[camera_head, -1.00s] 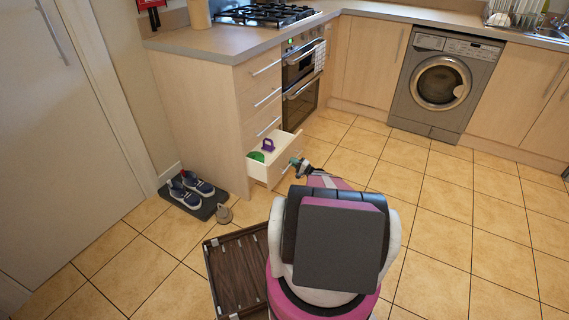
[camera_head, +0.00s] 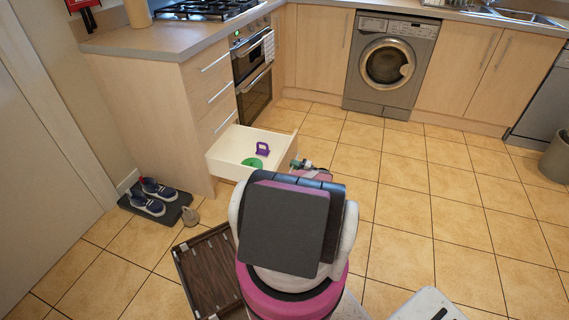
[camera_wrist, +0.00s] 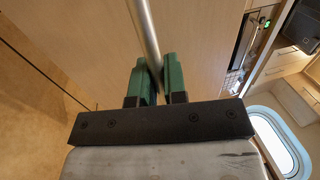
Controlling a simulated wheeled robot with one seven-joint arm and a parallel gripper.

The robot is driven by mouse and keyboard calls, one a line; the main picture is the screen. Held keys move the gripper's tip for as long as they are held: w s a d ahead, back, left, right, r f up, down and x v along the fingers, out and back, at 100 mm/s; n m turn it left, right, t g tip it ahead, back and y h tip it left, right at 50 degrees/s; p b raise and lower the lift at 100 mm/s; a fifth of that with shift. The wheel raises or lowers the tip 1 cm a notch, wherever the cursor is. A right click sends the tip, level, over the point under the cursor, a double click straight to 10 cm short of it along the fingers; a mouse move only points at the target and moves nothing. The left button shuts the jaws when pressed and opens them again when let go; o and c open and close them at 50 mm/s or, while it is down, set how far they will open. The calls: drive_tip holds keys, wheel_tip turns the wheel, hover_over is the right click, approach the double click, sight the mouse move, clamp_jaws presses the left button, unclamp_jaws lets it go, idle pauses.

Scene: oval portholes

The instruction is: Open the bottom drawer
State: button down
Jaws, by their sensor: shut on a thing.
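The bottom drawer (camera_head: 228,148) of the wooden cabinet is pulled well out. It holds a purple item (camera_head: 263,148) and a green round item (camera_head: 252,162). My gripper (camera_wrist: 161,82) has its green fingers shut on the metal bar handle (camera_wrist: 148,40) in the wrist view. In the head view my gripper (camera_head: 297,164) is at the drawer's front, partly hidden behind my own body.
Shoes on a dark mat (camera_head: 165,207) lie left of the cabinet (camera_head: 155,125). A wooden framed panel (camera_head: 208,270) lies on the floor near my base. A washing machine (camera_head: 390,65) stands at the back. The tiled floor to the right (camera_head: 420,190) is mostly clear.

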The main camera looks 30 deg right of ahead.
drive_tip(key=shift+r+v, duration=0.1)
drive_tip(key=shift+v, duration=0.5)
drive_tip(key=shift+r+v, duration=0.15)
drive_tip(key=shift+v, duration=0.45)
drive_tip(key=shift+w+d, duration=0.1)
drive_tip(key=c, duration=1.2)
unclamp_jaws()
drive_tip(key=v, duration=1.1)
